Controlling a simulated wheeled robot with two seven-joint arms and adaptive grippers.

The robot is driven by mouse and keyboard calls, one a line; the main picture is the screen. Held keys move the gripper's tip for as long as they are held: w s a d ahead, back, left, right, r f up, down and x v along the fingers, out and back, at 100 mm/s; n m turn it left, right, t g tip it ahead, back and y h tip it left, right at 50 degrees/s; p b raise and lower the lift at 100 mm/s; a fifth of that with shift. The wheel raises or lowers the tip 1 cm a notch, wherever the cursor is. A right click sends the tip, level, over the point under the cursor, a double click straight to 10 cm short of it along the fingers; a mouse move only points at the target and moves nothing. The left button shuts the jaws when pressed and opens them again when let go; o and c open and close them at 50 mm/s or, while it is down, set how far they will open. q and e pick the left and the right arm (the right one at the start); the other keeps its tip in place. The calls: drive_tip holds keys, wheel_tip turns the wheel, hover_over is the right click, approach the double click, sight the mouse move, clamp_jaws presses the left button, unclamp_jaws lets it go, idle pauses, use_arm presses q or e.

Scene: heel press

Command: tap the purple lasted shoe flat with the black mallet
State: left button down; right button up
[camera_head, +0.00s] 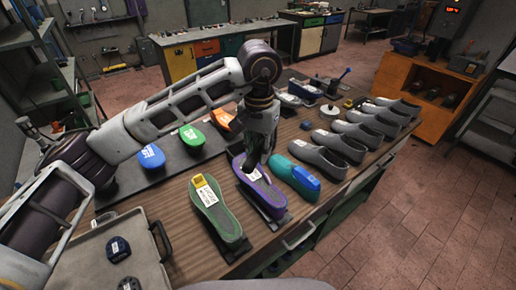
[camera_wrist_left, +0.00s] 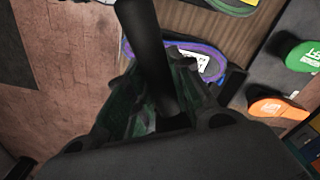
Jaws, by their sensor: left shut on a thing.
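The purple lasted shoe (camera_head: 264,194) lies sole up on a dark stand on the wooden bench, between a green and a teal shoe. It has a white label near its far end. My left gripper (camera_head: 254,160) is above the far end of this shoe and hides part of it. In the left wrist view the gripper (camera_wrist_left: 165,118) is shut on a black cylindrical tool, the black mallet (camera_wrist_left: 143,35), with the purple shoe (camera_wrist_left: 207,60) behind it. I cannot tell whether the mallet touches the shoe. My right gripper is not in view.
A green shoe (camera_head: 219,212) with a yellow block stands left, a teal shoe (camera_head: 288,172) with a blue block right. Several grey shoes (camera_head: 340,143) line the right side. Blue, green and orange heel pieces lie on a dark mat (camera_head: 175,172). A grey tray (camera_head: 158,268) is front left.

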use_arm(q)
drive_tip(key=shift+d, duration=0.1)
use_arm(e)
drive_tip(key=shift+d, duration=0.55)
use_arm(q)
drive_tip(key=shift+f, duration=0.1)
wheel_tip(320, 180, down, 5)
drive_tip(key=shift+r+b, duration=0.15)
drive_tip(key=shift+b, duration=0.5)
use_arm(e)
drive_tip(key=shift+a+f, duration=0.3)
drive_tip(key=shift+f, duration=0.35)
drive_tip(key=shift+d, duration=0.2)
